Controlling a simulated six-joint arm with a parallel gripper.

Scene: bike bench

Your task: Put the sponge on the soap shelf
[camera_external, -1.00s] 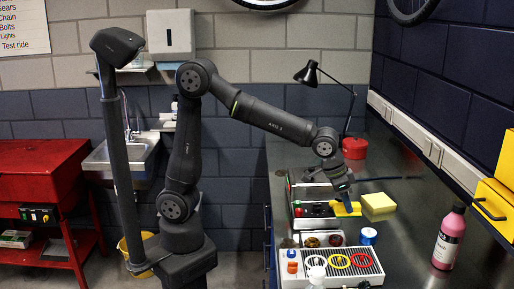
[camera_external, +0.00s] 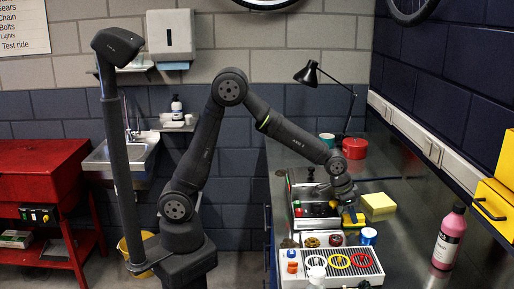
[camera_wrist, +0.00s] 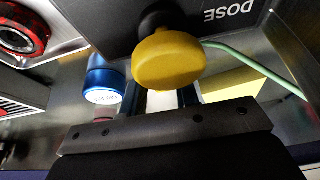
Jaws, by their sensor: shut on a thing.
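The yellow sponge (camera_external: 378,203) lies on the bench to the right of my gripper (camera_external: 348,214). In the wrist view a yellow strip of the sponge (camera_wrist: 232,84) shows behind a green cord. My gripper (camera_wrist: 160,97) is low over the bench, its blue fingers at a round yellow knob (camera_wrist: 168,60) beside a dark box marked DOSE. It appears shut on this knob; the knob hides the fingertips and the exact contact.
A tray (camera_external: 345,277) with coloured rings and a blue-and-white canister (camera_external: 368,236) stand at the front of the bench. A pink bottle (camera_external: 448,238) stands at right. A lamp (camera_external: 310,74) and red tin (camera_external: 354,148) are at the back.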

